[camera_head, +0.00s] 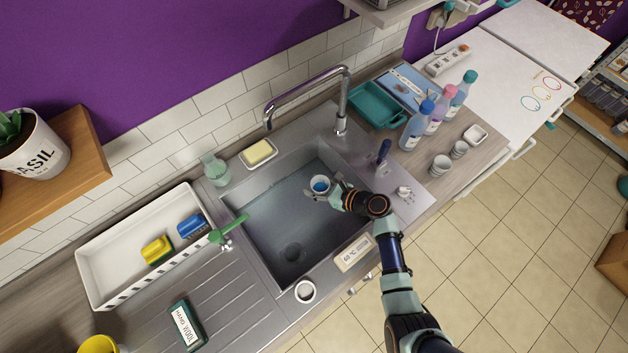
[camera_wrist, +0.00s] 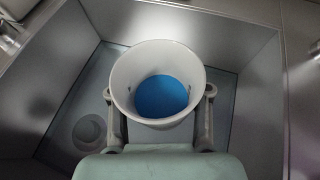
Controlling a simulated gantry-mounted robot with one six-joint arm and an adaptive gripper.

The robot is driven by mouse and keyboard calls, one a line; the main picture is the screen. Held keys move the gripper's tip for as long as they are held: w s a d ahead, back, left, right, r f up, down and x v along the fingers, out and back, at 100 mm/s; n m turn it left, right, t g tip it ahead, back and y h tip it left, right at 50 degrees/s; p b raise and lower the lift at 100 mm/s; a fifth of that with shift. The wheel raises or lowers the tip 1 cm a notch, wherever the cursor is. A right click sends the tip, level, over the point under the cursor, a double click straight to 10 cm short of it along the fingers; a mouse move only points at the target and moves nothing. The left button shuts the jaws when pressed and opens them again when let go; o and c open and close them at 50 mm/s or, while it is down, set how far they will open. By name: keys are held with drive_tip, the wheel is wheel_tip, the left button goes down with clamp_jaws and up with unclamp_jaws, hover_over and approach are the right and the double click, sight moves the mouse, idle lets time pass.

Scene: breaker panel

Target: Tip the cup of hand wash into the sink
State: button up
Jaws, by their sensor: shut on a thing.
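My gripper (camera_head: 325,193) is shut on a small white cup (camera_head: 320,183) and holds it above the sink basin (camera_head: 270,215), at its right side. In the wrist view the cup (camera_wrist: 128,75) sits between the two fingers, its mouth facing the camera. Blue liquid (camera_wrist: 162,96) lies in the bottom of the cup. The cup looks roughly upright. The round drain (camera_head: 293,252) is in the basin floor, to the lower left of the cup, and also shows in the wrist view (camera_wrist: 88,130). The gripper covers part of the cup's side.
A tall curved tap (camera_head: 342,100) stands behind the basin. Bottles (camera_head: 417,125) and more cups (camera_head: 441,165) stand to the right. A white tray (camera_head: 100,265) is left.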

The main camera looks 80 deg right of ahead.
drive_tip(key=shift+s+d+r+n+g+h+p, duration=0.25)
drive_tip(key=shift+n+g+p, duration=0.3)
drive_tip(key=shift+p, duration=0.75)
drive_tip(key=shift+s+d+r+n+g+h+p, duration=0.1)
drive_tip(key=shift+r+n+g+h+p, duration=0.3)
drive_tip(key=shift+p, duration=0.9)
drive_tip(key=shift+s+d+f+n+g+h+p, duration=0.15)
drive_tip(key=shift+n+g+p, duration=0.25)
drive_tip(key=shift+p, duration=0.45)
drive_tip(key=shift+r+n+g+h+p, duration=0.1)
drive_tip(key=shift+n+g+h+p, duration=0.15)
drive_tip(key=shift+g+p, duration=0.45)
drive_tip(key=shift+s+d+f+n+g+h+p, duration=0.15)
drive_tip(key=shift+n+g+p, duration=0.2)
drive_tip(key=shift+p, duration=0.65)
drive_tip(key=shift+w+a+f+n+g+h, duration=0.1)
drive_tip(key=shift+w+f+n+g+h, duration=0.05)
drive_tip(key=shift+n+g+h, duration=0.85)
drive_tip(key=shift+f+n+b, duration=0.1)
drive_tip(key=shift+n+b, duration=0.15)
drive_tip(key=shift+b, duration=0.6)
drive_tip(key=shift+b, duration=0.45)
drive_tip(key=shift+g+h, duration=0.3)
